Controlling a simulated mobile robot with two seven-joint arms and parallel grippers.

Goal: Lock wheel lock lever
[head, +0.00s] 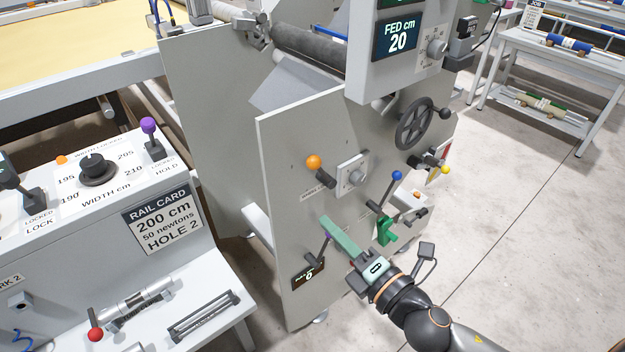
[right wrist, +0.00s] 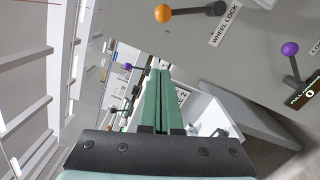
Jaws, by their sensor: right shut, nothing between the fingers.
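The wheel lock lever (head: 314,163) has an orange ball on a short dark arm and sits on the grey machine side panel. In the head view its ball is up and left of its pivot. In the right wrist view the lever (right wrist: 178,13) is at the top, beside the label WHEEL LOCK. My right gripper (head: 328,224) has its green fingers shut and empty. In the head view its tips show below the lever, apart from it. In the right wrist view the fingertips (right wrist: 160,75) are also clear of the ball. My left gripper is not in view.
A purple-tipped lever (head: 326,240) with a small display is close to my right fingers. A blue-ball lever (head: 396,176), a green part (head: 386,231) and a black handwheel (head: 414,124) are to the right. A control console (head: 180,260) stands at the left.

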